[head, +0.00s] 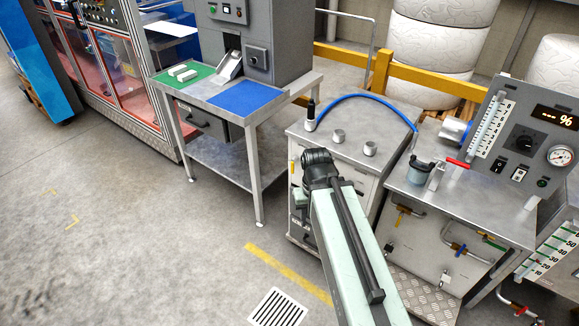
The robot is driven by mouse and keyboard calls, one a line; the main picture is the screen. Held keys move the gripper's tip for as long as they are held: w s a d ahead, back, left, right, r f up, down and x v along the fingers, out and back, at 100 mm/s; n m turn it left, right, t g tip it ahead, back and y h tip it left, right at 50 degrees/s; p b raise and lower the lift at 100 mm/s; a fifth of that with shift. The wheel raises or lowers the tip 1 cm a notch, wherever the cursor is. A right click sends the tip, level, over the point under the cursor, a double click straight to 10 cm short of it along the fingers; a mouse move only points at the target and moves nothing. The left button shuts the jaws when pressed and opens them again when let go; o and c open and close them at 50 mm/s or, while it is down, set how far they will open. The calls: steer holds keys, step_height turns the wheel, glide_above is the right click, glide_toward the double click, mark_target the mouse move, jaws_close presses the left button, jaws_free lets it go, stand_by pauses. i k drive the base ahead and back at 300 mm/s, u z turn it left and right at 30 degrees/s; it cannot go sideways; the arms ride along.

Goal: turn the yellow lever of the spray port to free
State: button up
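Yellow levers show on the pipework under the steel bench at right. Another small yellow lever (461,250) sits on the pipe with a blue part further right. I cannot tell which belongs to the spray port, nor read their exact turn. My arm rises from the bottom middle to a dark joint in front of the grey cabinet. My gripper's fingers do not show; they are hidden or out of frame.
The grey cabinet (337,119) carries a blue hose (365,97) and two knobs. The steel bench (480,207) holds a grey pot (419,172) and a red lever (457,162). A gauge panel (530,140) stands behind. Open floor (130,230) lies at left.

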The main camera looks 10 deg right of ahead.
mark_target(295, 158)
steer(key=u, duration=0.05)
steer(key=k, duration=0.3)
steer(key=u, duration=0.7)
steer(key=i, duration=1)
steer(key=u, duration=0.65)
steer(key=k, duration=0.8)
steer(key=u, duration=0.2)
steer(key=i, duration=0.8)
steer(key=z, duration=0.1)
